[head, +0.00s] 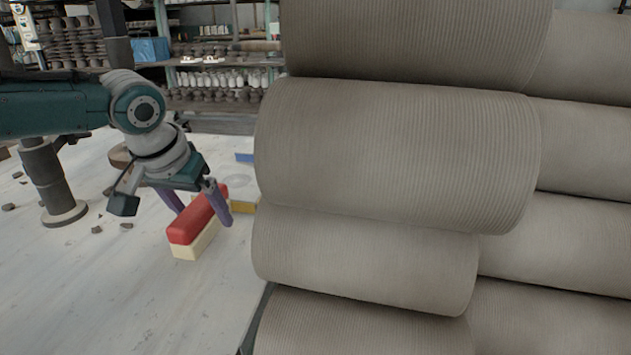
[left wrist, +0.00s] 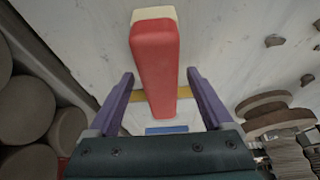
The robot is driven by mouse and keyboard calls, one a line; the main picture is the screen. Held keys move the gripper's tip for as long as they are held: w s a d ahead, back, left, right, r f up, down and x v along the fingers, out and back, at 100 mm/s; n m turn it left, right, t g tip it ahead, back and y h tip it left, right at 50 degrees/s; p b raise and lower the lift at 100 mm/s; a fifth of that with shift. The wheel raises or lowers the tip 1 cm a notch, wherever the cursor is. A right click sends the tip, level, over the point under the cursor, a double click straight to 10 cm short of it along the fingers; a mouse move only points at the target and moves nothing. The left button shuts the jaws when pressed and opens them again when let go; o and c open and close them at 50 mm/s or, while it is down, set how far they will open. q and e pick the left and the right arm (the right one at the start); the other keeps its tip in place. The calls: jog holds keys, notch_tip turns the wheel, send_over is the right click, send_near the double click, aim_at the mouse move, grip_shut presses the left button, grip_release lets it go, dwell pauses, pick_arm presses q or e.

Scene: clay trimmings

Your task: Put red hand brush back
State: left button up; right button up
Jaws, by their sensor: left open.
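The red hand brush (head: 197,220) has a red top over a cream lower part. It lies on the pale table (head: 120,300), left of the stacked rolls. My left gripper (head: 203,206) is over the brush, with its purple fingers apart on either side of it. In the left wrist view, the brush (left wrist: 155,60) runs lengthwise between the open fingers of my gripper (left wrist: 161,76), with clear gaps on both sides. The brush's far end extends past the fingertips. My right gripper is not in view.
Large ribbed grey rolls (head: 400,150) are stacked high close on the right. A yellow strip (head: 243,207) and a blue strip (head: 244,157) lie beyond the brush. Clay scraps (head: 98,229) and a dark stand (head: 45,175) are at left. The table's front left is clear.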

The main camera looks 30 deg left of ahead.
pick_arm(q)
jog(key=p+v, duration=0.3)
jog(key=v, duration=0.5)
jog(key=shift+r+p, duration=0.3)
jog(key=shift+r, duration=0.05)
jog(key=shift+s+d+r, duration=0.1)
jog(key=shift+s+r, duration=0.2)
jog(key=shift+r, duration=0.25)
